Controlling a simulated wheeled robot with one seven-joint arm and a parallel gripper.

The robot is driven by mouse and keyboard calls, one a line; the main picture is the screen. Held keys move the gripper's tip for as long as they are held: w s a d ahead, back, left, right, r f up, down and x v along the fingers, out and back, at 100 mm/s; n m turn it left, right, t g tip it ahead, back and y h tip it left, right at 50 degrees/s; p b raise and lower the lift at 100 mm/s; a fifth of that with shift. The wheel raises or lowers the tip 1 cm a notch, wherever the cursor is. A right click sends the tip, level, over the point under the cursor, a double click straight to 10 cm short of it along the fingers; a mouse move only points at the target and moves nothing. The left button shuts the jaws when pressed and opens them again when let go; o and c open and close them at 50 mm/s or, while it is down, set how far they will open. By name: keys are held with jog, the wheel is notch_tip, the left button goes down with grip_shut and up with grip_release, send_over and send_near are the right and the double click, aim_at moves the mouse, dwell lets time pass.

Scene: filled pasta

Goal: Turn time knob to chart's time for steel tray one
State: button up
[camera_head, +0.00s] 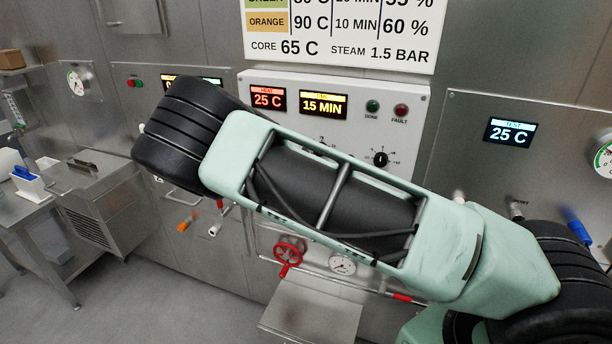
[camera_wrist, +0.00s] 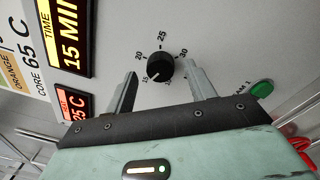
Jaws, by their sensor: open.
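The black time knob (camera_wrist: 160,67) is in the wrist view, with marks 15, 20, 25 and 30 around it. Its white pointer line points to about the 15 mark. My gripper (camera_wrist: 162,74) is open, with one finger on each side of the knob; I cannot tell whether they touch it. The time display (camera_head: 323,104) reads 15 MIN. The chart (camera_head: 340,30) is cut off at the top; its orange row reads 90 C, 10 MIN, 60 %. In the head view my arm hides the gripper and most of this dial. I cannot identify steel tray one.
The heat display (camera_head: 267,98) reads 25 C. Another black knob (camera_head: 380,159) sits to the right on the same panel. A green button (camera_wrist: 262,89) is near the right finger. A red valve wheel (camera_head: 289,252) and a gauge (camera_head: 342,263) are below my arm.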

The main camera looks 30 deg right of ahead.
jog(key=b+v, duration=0.5)
jog(key=v, duration=1.1)
jog(key=shift+a+f, duration=0.1)
jog(key=shift+f, duration=0.05)
